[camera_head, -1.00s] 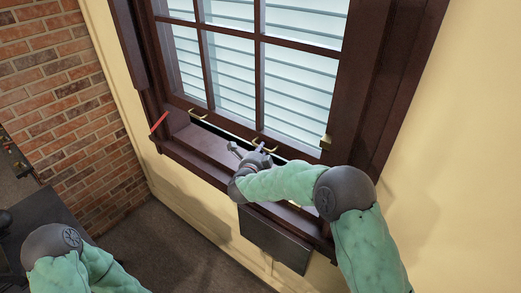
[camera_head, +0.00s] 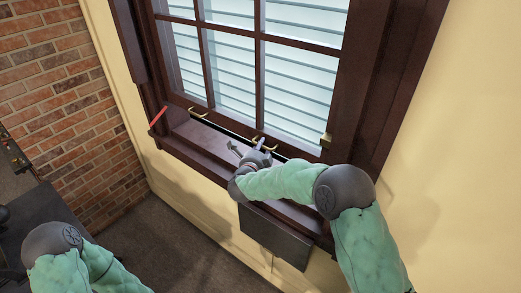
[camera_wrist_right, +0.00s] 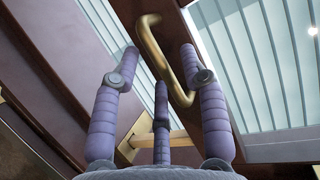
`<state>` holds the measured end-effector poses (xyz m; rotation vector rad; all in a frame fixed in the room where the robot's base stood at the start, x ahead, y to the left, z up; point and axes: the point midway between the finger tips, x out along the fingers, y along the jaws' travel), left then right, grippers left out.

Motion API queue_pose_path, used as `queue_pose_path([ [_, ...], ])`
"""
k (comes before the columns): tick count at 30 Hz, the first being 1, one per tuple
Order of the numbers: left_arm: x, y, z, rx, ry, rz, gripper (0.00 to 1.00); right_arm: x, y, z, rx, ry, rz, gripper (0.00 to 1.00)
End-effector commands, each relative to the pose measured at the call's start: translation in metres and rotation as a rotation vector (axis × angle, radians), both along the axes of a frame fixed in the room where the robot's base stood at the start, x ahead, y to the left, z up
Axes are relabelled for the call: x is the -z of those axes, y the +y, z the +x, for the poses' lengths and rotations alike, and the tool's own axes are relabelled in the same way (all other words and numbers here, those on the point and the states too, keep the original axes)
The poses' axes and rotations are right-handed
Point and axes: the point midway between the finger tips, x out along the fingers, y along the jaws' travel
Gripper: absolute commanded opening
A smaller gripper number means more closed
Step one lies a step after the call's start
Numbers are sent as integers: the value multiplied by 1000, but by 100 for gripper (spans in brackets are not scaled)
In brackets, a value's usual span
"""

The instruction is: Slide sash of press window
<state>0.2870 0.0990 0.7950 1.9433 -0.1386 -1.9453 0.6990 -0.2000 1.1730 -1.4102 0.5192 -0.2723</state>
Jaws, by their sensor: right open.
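The window sash (camera_head: 262,75) has dark brown bars and pale panes, with slatted blinds behind the glass. Brass handles sit along its bottom rail, one at left (camera_head: 197,112) and one near my right gripper (camera_head: 250,146). My right gripper is open beside that nearer handle. In the right wrist view, its three grey-purple fingers (camera_wrist_right: 160,80) are spread, and the brass handle (camera_wrist_right: 163,58) shows between the outer two. I cannot tell whether a finger touches it. A dark strip shows along the sash's lower edge. My left gripper is out of view; only part of that arm shows.
The brown sill (camera_head: 190,160) runs below the sash, with a dark panel (camera_head: 275,238) under its right part. A red stick (camera_head: 158,118) stands out at the left jamb. A brick wall (camera_head: 60,85) is at left, with open carpet (camera_head: 170,250) below.

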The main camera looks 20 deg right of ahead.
Motion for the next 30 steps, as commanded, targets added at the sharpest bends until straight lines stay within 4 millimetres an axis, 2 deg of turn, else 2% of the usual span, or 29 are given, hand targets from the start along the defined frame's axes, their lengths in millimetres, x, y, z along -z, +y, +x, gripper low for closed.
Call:
queue_pose_path([
  [4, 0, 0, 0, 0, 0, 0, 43, -2, 2, -3, -1, -2, 0, 44],
  [8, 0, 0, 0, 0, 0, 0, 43, -5, 10, -16, -2, -3, 0, 44],
  [21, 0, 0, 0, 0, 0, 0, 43, -18, 49, -86, -3, 0, 0, 44],
  [30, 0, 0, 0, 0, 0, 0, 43, -21, 57, -103, 0, 1, 0, 44],
])
